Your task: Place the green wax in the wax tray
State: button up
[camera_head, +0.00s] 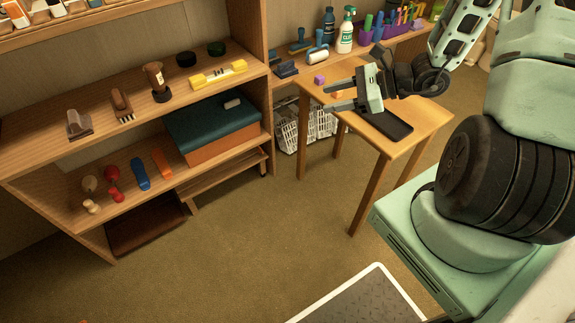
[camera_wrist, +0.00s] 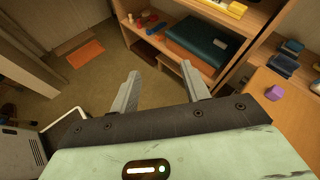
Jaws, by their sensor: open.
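My gripper (camera_head: 327,98) is open and empty above the small wooden table (camera_head: 430,113), its fingers pointing left in the head view. In the wrist view both fingers (camera_wrist: 160,72) stand apart with only floor and shelf beyond them. I cannot make out a green wax for certain. A small purple block (camera_head: 319,80) lies on the table; it shows in the wrist view (camera_wrist: 275,93) right of the fingers.
A shelf at left holds brushes, two dark round tins (camera_head: 216,48), a yellow tool (camera_head: 219,74) and a teal-lidded box (camera_head: 213,115). A white basket (camera_head: 308,125) is under the table. The middle floor is clear.

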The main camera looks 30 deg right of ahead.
jog(key=s+a+r+n+g+y, duration=0.1)
jog(key=s+a+r+n+g, duration=0.1)
jog(key=a+n+g, duration=0.3)
jog(key=s+a+r+n+g, duration=0.1)
jog(key=s+a+n, duration=0.15)
jog(key=a, duration=0.45)
jog(key=s+a+r+n+g+h, duration=0.1)
jog(key=s+a+r+n+h, duration=0.2)
jog(key=n, duration=0.9)
jog(key=s+a+r+n+g+h, duration=0.1)
jog(key=s+a+r+n+h, duration=0.2)
jog(key=s+a+n+h, duration=0.4)
jog(key=shift+s+a+r+n+g, duration=0.3)
jog(key=shift+s+a+n, duration=1.45)
jog(key=shift+s+n, duration=0.85)
